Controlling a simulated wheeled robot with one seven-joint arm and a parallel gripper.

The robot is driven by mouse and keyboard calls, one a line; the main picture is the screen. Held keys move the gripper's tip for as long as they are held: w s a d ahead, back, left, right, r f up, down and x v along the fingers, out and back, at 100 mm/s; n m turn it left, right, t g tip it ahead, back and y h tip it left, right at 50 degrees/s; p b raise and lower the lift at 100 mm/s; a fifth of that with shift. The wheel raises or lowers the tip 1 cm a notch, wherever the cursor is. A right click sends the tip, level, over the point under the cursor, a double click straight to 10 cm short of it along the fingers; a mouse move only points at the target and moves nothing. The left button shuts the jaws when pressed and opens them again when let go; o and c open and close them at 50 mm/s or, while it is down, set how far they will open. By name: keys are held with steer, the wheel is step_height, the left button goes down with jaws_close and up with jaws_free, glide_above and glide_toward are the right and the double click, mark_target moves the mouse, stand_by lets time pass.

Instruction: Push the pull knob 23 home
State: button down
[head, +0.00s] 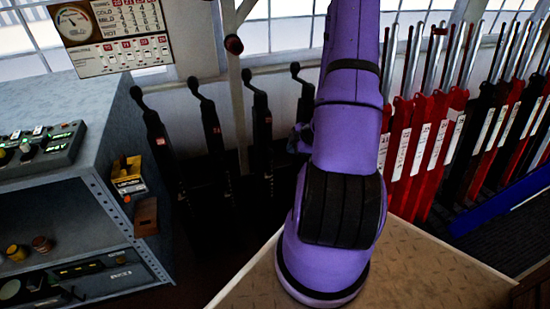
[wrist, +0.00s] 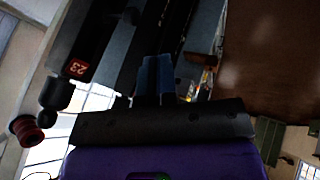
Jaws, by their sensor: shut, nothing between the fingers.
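A red label reading 23 sits on a dark upright body (wrist: 76,68) at the left of the wrist view. A black knob (wrist: 55,95) shows just below that label, and a dark red round knob (wrist: 25,130) lies further to the lower left. I cannot tell for sure which knob belongs to number 23, or how far it stands out. My gripper (wrist: 157,62) is shut and empty, with its bluish fingers together, to the right of the label and apart from both knobs. In the head view my purple arm hides the gripper.
Several black levers (head: 260,120) with bent tops stand left of my arm in the head view. Red levers (head: 425,140) stand close on the right. A grey shelf unit (head: 100,200) is at the left. A tan platform (head: 430,275) lies below my arm.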

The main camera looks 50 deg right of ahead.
mark_target(272, 150)
steer(key=w+r+x, duration=0.1)
steer(key=x, duration=1.1)
steer(key=shift+w+d, duration=0.4)
steer(key=shift+d, duration=0.45)
steer(key=shift+w+d, duration=0.35)
steer(key=shift+w, duration=0.2)
steer(key=shift+w+d, duration=0.35)
steer(key=shift+w, duration=0.25)
steer(key=shift+w+d, duration=0.1)
steer(key=shift+w, duration=0.05)
